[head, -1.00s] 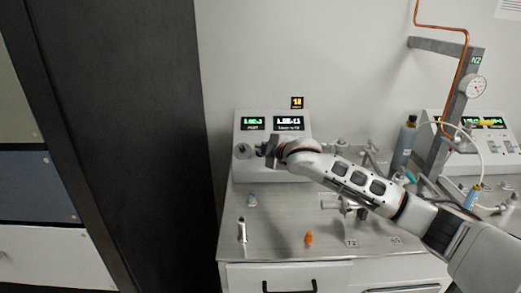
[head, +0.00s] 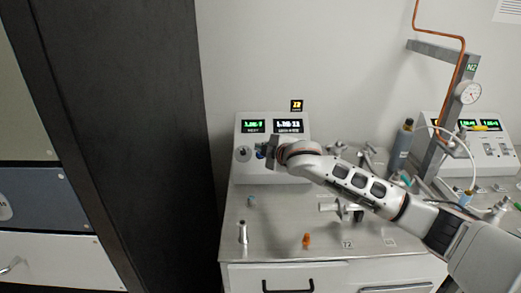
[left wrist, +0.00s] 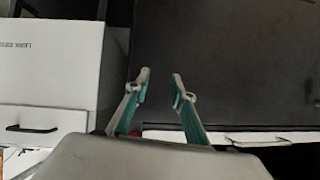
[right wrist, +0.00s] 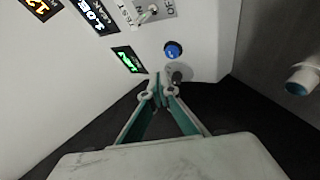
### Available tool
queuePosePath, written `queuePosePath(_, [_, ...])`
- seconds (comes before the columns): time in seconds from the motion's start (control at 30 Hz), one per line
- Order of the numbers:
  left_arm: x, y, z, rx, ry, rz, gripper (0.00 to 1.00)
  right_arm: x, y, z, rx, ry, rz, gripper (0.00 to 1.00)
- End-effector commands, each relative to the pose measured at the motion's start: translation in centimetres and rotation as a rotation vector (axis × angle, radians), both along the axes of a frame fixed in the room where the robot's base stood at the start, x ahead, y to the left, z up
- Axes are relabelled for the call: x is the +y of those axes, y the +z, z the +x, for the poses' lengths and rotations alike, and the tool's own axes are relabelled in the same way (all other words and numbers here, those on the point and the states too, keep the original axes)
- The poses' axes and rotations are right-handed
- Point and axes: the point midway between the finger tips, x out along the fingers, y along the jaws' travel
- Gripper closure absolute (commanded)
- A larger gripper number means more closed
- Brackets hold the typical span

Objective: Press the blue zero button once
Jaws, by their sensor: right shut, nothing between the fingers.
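The blue button (right wrist: 173,49) sits on the white front of the gauge box in the right wrist view. My right gripper (right wrist: 162,86) is shut and empty. Its fingertips lie just below the button in that view, near a small grey knob (right wrist: 179,75); contact cannot be told. In the head view the right gripper (head: 266,151) is in front of the gauge box (head: 245,172), and a bit of blue shows beside it. My left gripper (left wrist: 161,80) is open and empty in the left wrist view, away from the box.
The metal bench top (head: 278,222) carries a small silver cylinder (head: 242,232), an orange piece (head: 306,239) and pipe fittings (head: 340,210). A grey-blue bottle (head: 401,146) and a second white box (head: 490,156) stand to the right. A dark cabinet side (head: 120,130) is at the left.

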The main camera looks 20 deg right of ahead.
Motion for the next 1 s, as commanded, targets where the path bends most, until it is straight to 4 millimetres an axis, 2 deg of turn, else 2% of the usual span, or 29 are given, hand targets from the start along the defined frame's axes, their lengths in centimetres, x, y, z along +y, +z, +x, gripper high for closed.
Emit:
queuePosePath(0.07, [0.0,1.5,0.1,-0.004,-0.002,0.0,0.76,0.1,1.0,-0.4,0.001,0.001,0.001,1.0])
queuePosePath(0.17, [0.6,2.1,-0.1,0.006,0.007,0.01,0.76,0.3,1.7,-0.9,0.001,0.001,0.001,1.0])
queuePosePath(0.4, [2.7,0.2,-1.5,0.062,0.036,0.041,0.76,0.4,2.2,-1.5,0.001,0.0,0.001,1.0])
queuePosePath(0.6, [2.4,-0.1,-1.8,0.07,0.044,0.033,0.76,0.4,2.1,-1.5,0.0,0.0,0.001,1.0])
queuePosePath(1.0, [1.7,0.6,-1.2,0.053,0.039,0.02,0.76,0.4,2.1,-1.5,0.0,0.0,0.001,1.0])
